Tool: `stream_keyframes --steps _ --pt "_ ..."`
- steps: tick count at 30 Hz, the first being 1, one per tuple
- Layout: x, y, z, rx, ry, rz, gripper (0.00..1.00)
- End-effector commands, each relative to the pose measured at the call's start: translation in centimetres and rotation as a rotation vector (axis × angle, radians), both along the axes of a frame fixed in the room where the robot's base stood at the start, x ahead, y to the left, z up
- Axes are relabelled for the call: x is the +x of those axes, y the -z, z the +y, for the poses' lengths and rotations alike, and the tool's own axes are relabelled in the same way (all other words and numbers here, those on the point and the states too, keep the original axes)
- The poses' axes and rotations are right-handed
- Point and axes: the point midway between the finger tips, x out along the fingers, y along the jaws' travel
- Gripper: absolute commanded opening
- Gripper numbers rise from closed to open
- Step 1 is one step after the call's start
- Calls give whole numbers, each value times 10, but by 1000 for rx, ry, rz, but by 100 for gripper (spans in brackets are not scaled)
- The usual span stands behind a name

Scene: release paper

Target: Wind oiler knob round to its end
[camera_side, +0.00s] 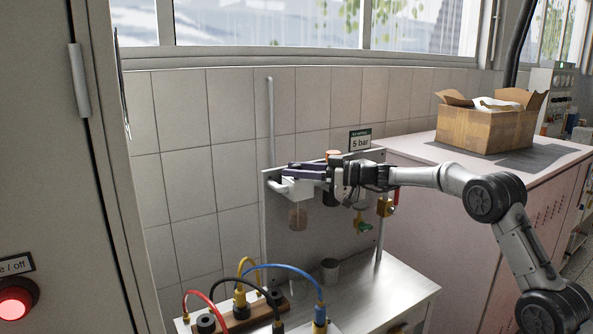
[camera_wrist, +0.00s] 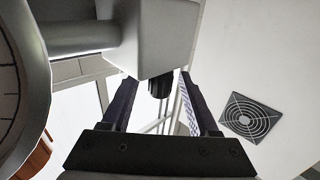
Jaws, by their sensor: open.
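The oiler is the light grey block (camera_side: 296,190) on the wall panel, with a brownish bowl (camera_side: 298,217) hanging below it. In the wrist view a grey block (camera_wrist: 155,35) fills the top, and a small dark ribbed knob (camera_wrist: 160,86) sticks out of it. My gripper (camera_side: 286,171) is at the top of the oiler in the side view, its dark fingers pointing left and hiding the knob there. In the wrist view my gripper (camera_wrist: 156,80) is open, one finger on each side of the knob. Gaps show between fingers and knob.
A round gauge (camera_wrist: 18,90) is near at left in the wrist view.

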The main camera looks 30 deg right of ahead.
Motion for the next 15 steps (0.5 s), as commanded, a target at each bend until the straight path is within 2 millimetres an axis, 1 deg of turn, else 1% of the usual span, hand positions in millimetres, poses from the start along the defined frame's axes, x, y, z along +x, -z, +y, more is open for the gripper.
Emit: stream_keyframes --steps 7,8,9,11,15 --pt "0 0 1 0 0 0 61" --pt "0 0 1 0 0 0 57" --pt "0 0 1 0 0 0 50" --pt "0 0 0 0 0 0 39" --pt "0 0 0 0 0 0 14"
